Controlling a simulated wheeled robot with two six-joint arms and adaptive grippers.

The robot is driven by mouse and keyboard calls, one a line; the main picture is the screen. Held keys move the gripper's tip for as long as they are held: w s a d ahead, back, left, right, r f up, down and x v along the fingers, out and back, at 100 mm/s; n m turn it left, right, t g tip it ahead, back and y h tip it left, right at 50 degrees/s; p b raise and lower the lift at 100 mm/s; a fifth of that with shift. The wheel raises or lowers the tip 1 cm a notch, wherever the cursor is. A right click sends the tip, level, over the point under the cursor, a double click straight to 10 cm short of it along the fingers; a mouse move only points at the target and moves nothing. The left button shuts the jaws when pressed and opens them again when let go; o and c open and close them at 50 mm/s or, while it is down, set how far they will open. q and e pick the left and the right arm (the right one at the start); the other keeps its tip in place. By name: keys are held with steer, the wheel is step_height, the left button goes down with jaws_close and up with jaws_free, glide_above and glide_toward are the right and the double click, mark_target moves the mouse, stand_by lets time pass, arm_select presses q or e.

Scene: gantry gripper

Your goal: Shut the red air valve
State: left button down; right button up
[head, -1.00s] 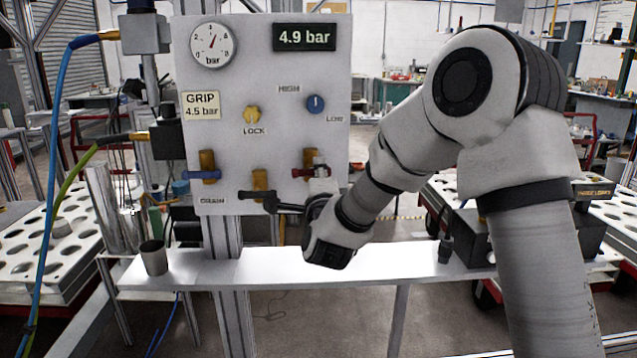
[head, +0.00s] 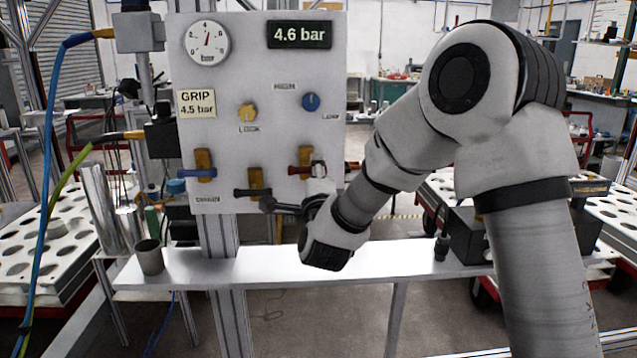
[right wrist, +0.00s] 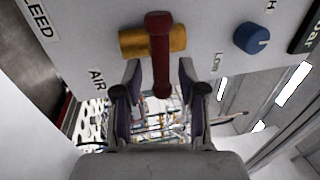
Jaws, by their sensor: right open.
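The red air valve's lever (head: 299,169) is at the lower right of the grey panel (head: 228,110) in the head view. It lies level, crosswise to its upright brass body (head: 305,154). In the right wrist view the red lever (right wrist: 160,50) crosses the brass body (right wrist: 135,42), above the AIR label (right wrist: 97,77). My right gripper (right wrist: 160,68) is open, one finger on each side of the lever's near end, with gaps visible. In the head view my right gripper (head: 294,187) is at the panel's lower right, partly hidden by its wrist. My left gripper is not in view.
A blue lever (head: 198,173) and a black lever (head: 252,192) are close by on the panel. Above are a yellow lock knob (head: 247,112), a blue knob (head: 311,101), a gauge (head: 207,44) and a 4.6 bar display (head: 299,35). A narrow shelf (head: 400,258) runs below.

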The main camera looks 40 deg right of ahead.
steer(key=v, duration=1.1)
steer(key=shift+s, duration=0.3)
steer(key=s+a+f+n+g+y+p, duration=0.1)
steer(key=s+f+n+g+y+p, duration=0.15)
steer(key=f, duration=0.75)
steer(key=s+a+f+n+g+y+p, duration=0.1)
steer(key=s+f+n+g+y+p, duration=0.15)
steer(key=f, duration=0.85)
steer(key=s+f+n+g+y+p, duration=0.1)
steer(key=f+n+g, duration=0.15)
steer(key=f, duration=0.75)
steer(key=s+a+f+n+g+y, duration=0.1)
steer(key=s+a+f+n+g, duration=0.1)
steer(key=s+f+n+g, duration=0.1)
steer(key=s+a+f+n+g+y+p, duration=0.1)
steer(key=s+a+f+n+g+y, duration=0.1)
steer(key=s+f+n, duration=0.3)
steer(key=s+a+f+n+g+y, duration=0.2)
steer(key=s+n, duration=0.6)
steer(key=s, duration=0.4)
step_height(320, 180, down, 3)
steer(key=a+g, duration=0.1)
steer(key=g, duration=0.1)
steer(key=shift+s+a+n+g, duration=0.2)
steer(key=shift+a+n+g, duration=0.15)
steer(key=shift+a, duration=0.05)
